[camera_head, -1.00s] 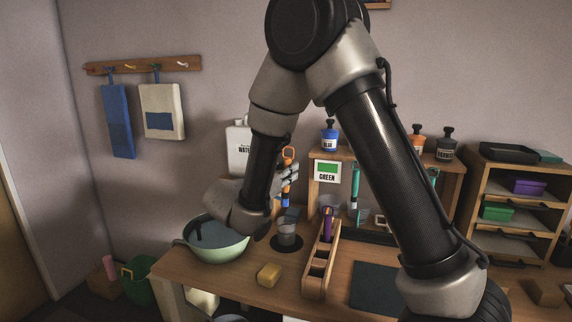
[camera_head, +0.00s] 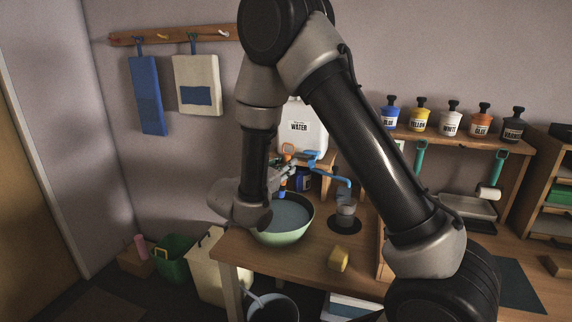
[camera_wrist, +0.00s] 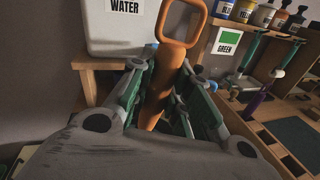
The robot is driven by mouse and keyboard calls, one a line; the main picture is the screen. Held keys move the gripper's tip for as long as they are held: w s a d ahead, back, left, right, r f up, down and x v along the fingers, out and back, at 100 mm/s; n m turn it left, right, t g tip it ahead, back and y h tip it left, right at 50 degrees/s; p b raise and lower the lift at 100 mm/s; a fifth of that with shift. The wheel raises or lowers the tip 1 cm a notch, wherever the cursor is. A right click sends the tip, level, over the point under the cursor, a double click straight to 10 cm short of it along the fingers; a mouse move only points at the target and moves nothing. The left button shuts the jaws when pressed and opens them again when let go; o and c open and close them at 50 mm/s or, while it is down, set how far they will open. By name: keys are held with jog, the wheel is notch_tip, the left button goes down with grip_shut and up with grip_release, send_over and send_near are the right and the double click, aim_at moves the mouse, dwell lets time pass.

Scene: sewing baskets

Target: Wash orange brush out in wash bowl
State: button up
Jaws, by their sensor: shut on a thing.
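The orange brush (camera_wrist: 160,84) is held upright between the fingers of my gripper (camera_wrist: 168,100) in the wrist view. Its looped handle end points up.
A white water container (camera_head: 303,128) with a blue tap stands behind the bowl. A grey cup (camera_head: 346,212) and a yellow sponge (camera_head: 339,259) are to its right. Paint bottles line a shelf (camera_head: 460,139). A bucket (camera_head: 270,308) is below the table edge.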

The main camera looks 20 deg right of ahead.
aim_at(279, 195)
jog(key=shift+w+a+f, duration=0.15)
jog(key=shift+a+f, duration=0.05)
jog(key=shift+f, duration=1.45)
jog(key=shift+w+a+f, duration=0.15)
jog(key=shift+a+f, duration=0.05)
jog(key=shift+f, duration=1.45)
jog(key=shift+w+a+f, duration=0.15)
jog(key=shift+a+f, duration=0.05)
jog(key=shift+f, duration=1.45)
jog(key=shift+d, duration=0.15)
jog(key=d, duration=0.2)
jog(key=shift+d, duration=0.35)
jog(key=shift+a, duration=2.95)
